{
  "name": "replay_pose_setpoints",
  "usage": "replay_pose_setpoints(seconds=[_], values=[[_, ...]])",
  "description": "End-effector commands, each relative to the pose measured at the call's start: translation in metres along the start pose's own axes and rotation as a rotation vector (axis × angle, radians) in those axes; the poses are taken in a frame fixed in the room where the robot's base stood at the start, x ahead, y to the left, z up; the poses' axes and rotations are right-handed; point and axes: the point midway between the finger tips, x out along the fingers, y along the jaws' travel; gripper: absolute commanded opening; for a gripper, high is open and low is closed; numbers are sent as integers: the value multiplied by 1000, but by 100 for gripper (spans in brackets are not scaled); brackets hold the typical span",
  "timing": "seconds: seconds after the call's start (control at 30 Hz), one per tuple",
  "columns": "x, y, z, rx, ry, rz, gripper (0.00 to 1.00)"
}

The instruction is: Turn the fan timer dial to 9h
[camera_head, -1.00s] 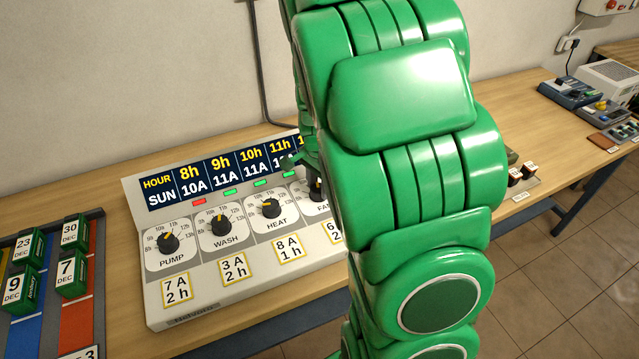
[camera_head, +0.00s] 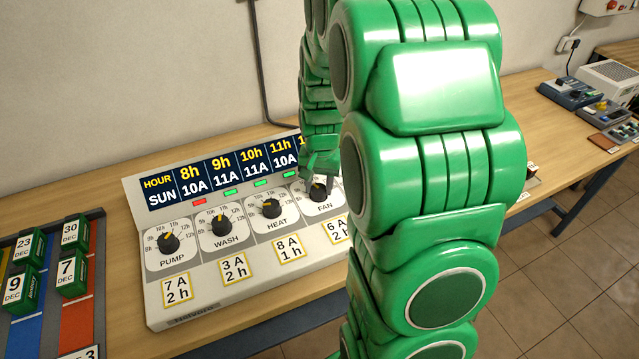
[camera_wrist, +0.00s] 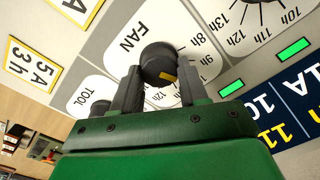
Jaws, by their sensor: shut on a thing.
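The fan timer dial (camera_head: 319,190) is a round black knob with a yellow mark, on a white scale plate labelled FAN on the sloped grey panel. The dial also shows in the wrist view (camera_wrist: 159,60). My gripper (camera_wrist: 160,84) is shut on the dial, one finger on each side; it also shows in the head view (camera_head: 320,176). In the wrist view the yellow mark points down and slightly right, between the fingers. The 8h and 9h labels (camera_wrist: 203,57) show to the right of the dial. The right finger hides part of the scale, so I cannot tell the exact setting.
The pump (camera_head: 168,242), wash (camera_head: 221,225) and heat (camera_head: 270,208) dials stand left of the fan dial. A TOOL dial (camera_wrist: 100,107) lies close beside my left finger in the wrist view. Dated green blocks (camera_head: 72,275) stand on a rack at left.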

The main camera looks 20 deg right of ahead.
Motion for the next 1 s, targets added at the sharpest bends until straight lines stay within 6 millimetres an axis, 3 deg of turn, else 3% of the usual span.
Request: replay_pose_setpoints(seconds=[0.5, 1.0], values=[[0, -2, -1, -334, -7, 0, 13], [-1, -2, -1, -396, -9, -1, 13]])
